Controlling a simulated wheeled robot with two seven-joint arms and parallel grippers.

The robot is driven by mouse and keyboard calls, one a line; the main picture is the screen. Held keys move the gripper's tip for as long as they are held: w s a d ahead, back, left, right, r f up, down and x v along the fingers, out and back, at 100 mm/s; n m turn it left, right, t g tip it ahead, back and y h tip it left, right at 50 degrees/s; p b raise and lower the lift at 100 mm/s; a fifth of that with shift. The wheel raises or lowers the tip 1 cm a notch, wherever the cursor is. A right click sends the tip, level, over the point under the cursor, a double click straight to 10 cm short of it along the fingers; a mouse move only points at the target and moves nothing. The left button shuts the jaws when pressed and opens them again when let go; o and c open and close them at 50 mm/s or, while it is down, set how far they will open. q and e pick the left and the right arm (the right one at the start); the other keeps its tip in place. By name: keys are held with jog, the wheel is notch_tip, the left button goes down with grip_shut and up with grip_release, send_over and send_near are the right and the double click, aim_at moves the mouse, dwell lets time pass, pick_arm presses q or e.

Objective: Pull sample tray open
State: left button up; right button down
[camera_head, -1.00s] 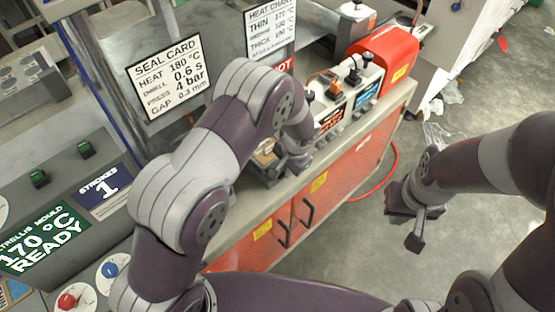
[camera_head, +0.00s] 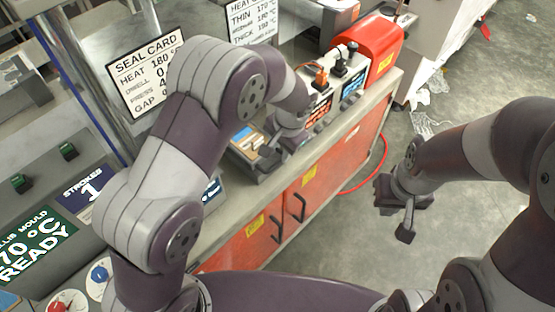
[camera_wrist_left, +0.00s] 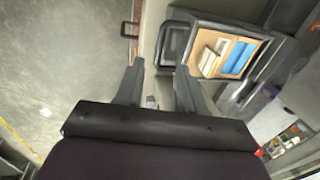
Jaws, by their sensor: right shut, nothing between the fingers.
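The sample tray (camera_wrist_left: 263,38) shows in the left wrist view as a grey-rimmed box holding tan, white and blue pieces, with a dark loop handle (camera_wrist_left: 162,44) on its left side. In the head view the tray (camera_head: 236,153) sits on the bench, partly hidden by my left arm. My left gripper (camera_wrist_left: 158,68) is open, its fingers apart with nothing held between them. Its right fingertip is close to the loop handle; I cannot tell whether they touch. In the head view the left gripper (camera_head: 262,168) is beside the tray. My right gripper (camera_head: 392,212) is shut and empty, over open floor.
A red-topped sealing machine (camera_head: 368,48) stands at the back of the bench. Red cabinet doors (camera_head: 310,205) with black handles are below. A control panel (camera_head: 62,222) is at left. A red hose (camera_head: 378,165) lies on the floor at right, where there is free room.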

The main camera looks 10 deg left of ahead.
pick_arm(q)
jog(key=r, duration=0.4)
jog(key=shift+s+d+r, duration=0.3)
jog(key=shift+d+r, duration=0.1)
jog(key=s+a+n+h, duration=0.1)
jog(key=s+a+n, duration=0.6)
jog(key=s+a, duration=0.7)
jog(key=shift+s+r+h, duration=0.4)
jog(key=shift+s+r, duration=0.05)
jog(key=shift+s, duration=0.75)
